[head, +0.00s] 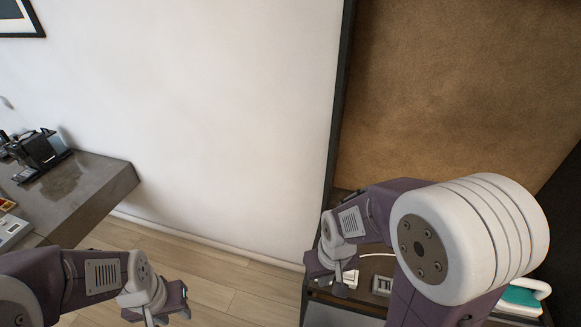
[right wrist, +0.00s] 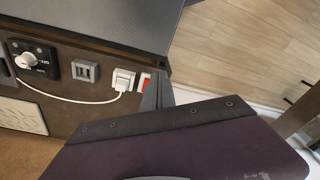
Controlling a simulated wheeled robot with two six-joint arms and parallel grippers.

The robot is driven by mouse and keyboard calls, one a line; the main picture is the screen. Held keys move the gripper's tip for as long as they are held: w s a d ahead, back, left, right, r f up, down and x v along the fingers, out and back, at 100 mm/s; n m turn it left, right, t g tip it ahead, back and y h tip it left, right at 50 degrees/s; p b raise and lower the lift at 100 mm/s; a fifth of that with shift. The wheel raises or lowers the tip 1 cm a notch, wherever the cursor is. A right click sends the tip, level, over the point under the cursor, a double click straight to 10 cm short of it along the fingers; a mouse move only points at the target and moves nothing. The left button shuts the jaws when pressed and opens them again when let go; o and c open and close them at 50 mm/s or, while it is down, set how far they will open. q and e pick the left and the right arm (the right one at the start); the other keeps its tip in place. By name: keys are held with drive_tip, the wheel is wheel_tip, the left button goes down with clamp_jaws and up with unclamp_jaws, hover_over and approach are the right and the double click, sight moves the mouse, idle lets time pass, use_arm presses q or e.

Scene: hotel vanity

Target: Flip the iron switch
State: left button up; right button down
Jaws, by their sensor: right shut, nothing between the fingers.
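A small red and white switch (right wrist: 145,82) is on the dark panel in the right wrist view, beside a white plug (right wrist: 122,80) with a white cord. My right gripper (right wrist: 158,94) is shut and empty, its dark fingertips close beside the switch. I cannot tell whether they touch it. In the head view my right gripper (head: 328,268) is over the left end of the shelf, and the switch cannot be made out. The teal and white iron (head: 522,298) stands at the right, partly behind my right arm. My left gripper (head: 170,302) is low at the left, away from the shelf.
A grey socket (right wrist: 85,71) and a black plate with a white knob (right wrist: 28,61) are along the panel. The white cord curves past them. A grey desk (head: 85,195) with a dark machine is at the left. Open wooden floor (head: 205,275) lies between desk and shelf.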

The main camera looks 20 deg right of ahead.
drive_tip(key=w+d+m+g+b, duration=0.1)
drive_tip(key=w+d+m+b, duration=0.1)
drive_tip(key=w+d+m, duration=0.4)
drive_tip(key=w+d, duration=0.1)
drive_tip(key=w, duration=0.4)
drive_tip(key=shift+w+r, duration=0.15)
drive_tip(key=shift+r, duration=0.05)
wheel_tip(320, 180, down, 14)
